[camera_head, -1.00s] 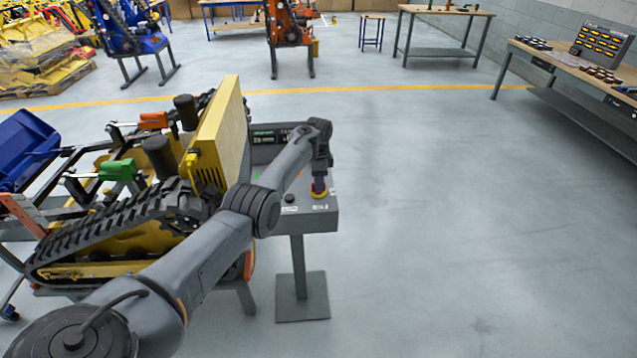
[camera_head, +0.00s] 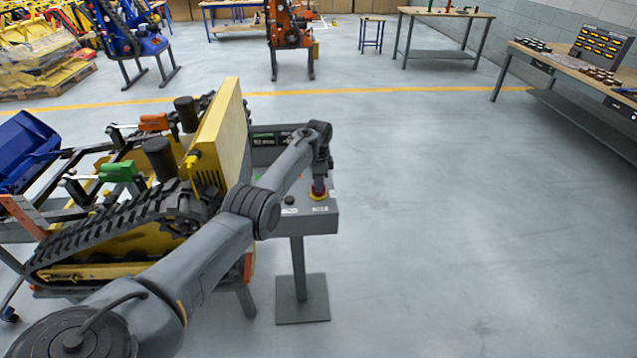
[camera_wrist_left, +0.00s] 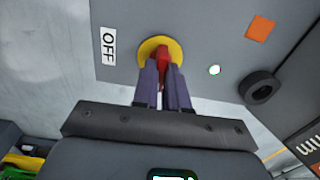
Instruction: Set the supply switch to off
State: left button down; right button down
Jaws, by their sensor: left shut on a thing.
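The supply switch has a red handle (camera_wrist_left: 163,57) on a round yellow plate (camera_wrist_left: 176,46), set in a grey control panel (camera_wrist_left: 205,22). A white OFF label (camera_wrist_left: 108,46) lies to the left of the plate in the left wrist view. My left gripper (camera_wrist_left: 164,68) is shut on the red handle, one finger on each side. In the head view my left gripper (camera_head: 319,187) reaches down onto the switch, and the yellow plate (camera_head: 318,197) shows below it. The fingers hide part of the handle. My right gripper is in neither view.
The panel has a small lit white lamp (camera_wrist_left: 214,70), a black round knob (camera_wrist_left: 259,88) and an orange square (camera_wrist_left: 260,29). A yellow tracked carrier (camera_head: 150,240) stands close on the left. The floor right of the panel stand (camera_head: 300,270) is clear.

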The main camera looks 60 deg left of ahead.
pick_arm(q)
jog(key=n+p, duration=0.1)
jog(key=n, duration=0.6)
jog(key=shift+n, duration=0.4)
jog(key=n, duration=0.9)
jog(key=shift+b, duration=0.35)
jog(key=shift+n, duration=0.4)
jog(key=c, duration=1.2)
grip_release()
